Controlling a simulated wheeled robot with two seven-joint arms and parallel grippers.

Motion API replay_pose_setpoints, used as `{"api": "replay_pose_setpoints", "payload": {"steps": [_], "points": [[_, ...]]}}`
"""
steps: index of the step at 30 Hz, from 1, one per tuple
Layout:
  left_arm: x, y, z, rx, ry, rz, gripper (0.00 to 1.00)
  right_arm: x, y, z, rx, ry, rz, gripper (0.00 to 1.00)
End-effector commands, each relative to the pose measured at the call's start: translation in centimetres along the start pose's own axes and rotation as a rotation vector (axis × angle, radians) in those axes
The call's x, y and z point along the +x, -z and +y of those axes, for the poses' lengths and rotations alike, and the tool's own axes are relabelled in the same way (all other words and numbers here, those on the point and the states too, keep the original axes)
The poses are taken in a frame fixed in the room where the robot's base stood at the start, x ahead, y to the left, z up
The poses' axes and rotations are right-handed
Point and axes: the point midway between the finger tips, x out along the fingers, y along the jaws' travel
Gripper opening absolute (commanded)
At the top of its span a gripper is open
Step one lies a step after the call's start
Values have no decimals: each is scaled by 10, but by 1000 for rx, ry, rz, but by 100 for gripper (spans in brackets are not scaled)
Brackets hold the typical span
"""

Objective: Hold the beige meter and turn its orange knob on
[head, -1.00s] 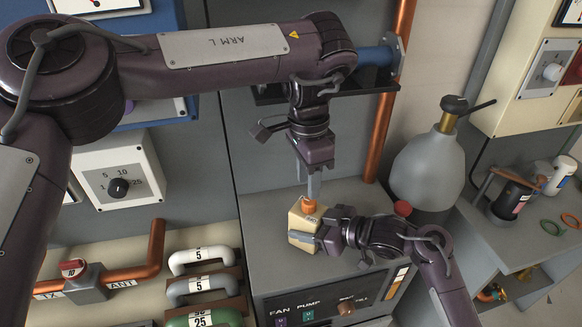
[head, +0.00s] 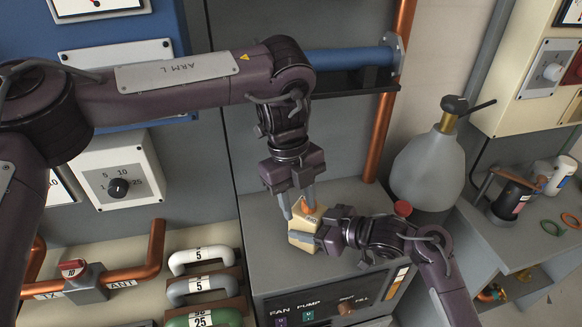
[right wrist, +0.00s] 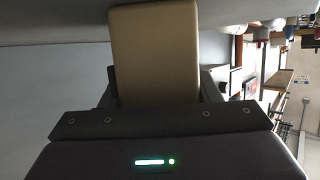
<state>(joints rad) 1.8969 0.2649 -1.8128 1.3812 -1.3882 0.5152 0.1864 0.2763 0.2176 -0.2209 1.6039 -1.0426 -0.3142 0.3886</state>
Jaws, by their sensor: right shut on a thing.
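The beige meter (head: 302,224) sits at the top of the grey cabinet in the head view, tilted in the picture. Its orange knob (head: 304,207) is on its upper side, partly hidden by my left fingers. My right gripper (head: 318,236) is shut on the meter from the right. In the right wrist view the meter (right wrist: 154,55) fills the space between the fingers. My left gripper (head: 298,205) points down from above, with its two fingers apart on either side of the knob; I cannot tell whether they touch it.
The grey cabinet (head: 262,262) has a front panel marked FAN and PUMP. A grey bottle (head: 428,172) stands to the right, near a copper pipe (head: 379,135). Several numbered handles (head: 196,285) are at lower left. A shelf (head: 480,232) with jars is at right.

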Motion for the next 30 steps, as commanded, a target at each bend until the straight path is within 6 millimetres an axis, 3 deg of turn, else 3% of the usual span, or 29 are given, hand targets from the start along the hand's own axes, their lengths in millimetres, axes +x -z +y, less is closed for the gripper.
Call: {"api": "replay_pose_setpoints", "payload": {"steps": [18,23,30], "points": [[10,5,20,843,73,33,37,0,0,0,0,-1,0,22],[2,2,19,1067,103,-12,37,0,0,0,0,-1,0,22],[-28,-7,7,1402,128,-160,37,0,0,0,0,-1,0,22]]}}
